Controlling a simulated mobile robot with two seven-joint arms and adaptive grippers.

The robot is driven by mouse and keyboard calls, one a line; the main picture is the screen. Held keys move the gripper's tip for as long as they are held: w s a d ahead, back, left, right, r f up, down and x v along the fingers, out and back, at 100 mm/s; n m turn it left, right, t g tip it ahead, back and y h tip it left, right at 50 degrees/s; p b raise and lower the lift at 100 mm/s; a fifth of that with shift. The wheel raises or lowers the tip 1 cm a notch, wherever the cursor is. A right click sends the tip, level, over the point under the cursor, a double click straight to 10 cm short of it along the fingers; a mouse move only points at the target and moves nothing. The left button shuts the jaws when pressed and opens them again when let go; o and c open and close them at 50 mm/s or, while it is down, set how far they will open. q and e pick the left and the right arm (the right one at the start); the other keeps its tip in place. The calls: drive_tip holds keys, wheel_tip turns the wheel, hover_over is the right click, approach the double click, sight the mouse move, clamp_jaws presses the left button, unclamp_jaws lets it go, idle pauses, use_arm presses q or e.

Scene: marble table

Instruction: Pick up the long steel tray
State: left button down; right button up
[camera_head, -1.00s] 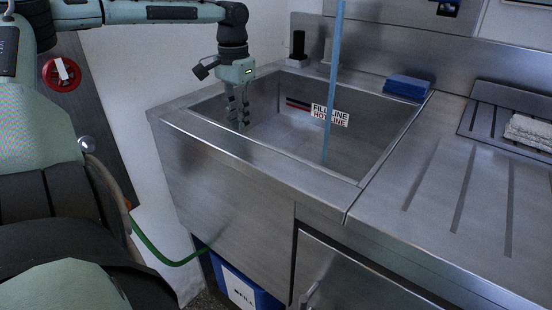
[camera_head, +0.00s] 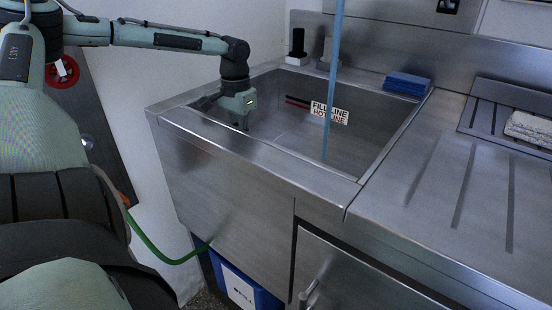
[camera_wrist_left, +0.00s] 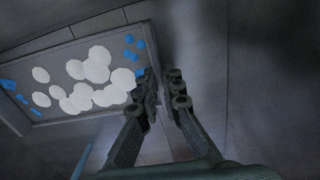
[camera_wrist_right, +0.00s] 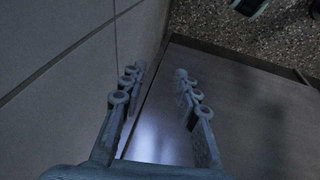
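A grey rectangular tray (camera_wrist_left: 60,60), which looks like the long steel tray, shows in the left wrist view on the sink floor. White round patches and small blue pieces lie on it or show over it. It is hidden in the head view. My left gripper (camera_head: 240,124) reaches down into the sink near its left side, and its fingertips are hidden behind the front rim. In the left wrist view its two fingers (camera_wrist_left: 163,78) are close together with a narrow gap, beside the tray's right end; contact is unclear. My right gripper (camera_wrist_right: 157,78) is open and empty.
The steel sink (camera_head: 270,160) has a raised front rim. A thin blue vertical rod or stream (camera_head: 334,70) crosses its middle. A blue sponge-like block (camera_head: 407,85) sits on the back ledge. The grooved drainboard (camera_head: 450,200) at right is mostly clear, with a light cloth (camera_head: 528,129).

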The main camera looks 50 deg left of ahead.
use_arm(q)
drive_tip(key=shift+r, duration=0.1)
idle(0.3)
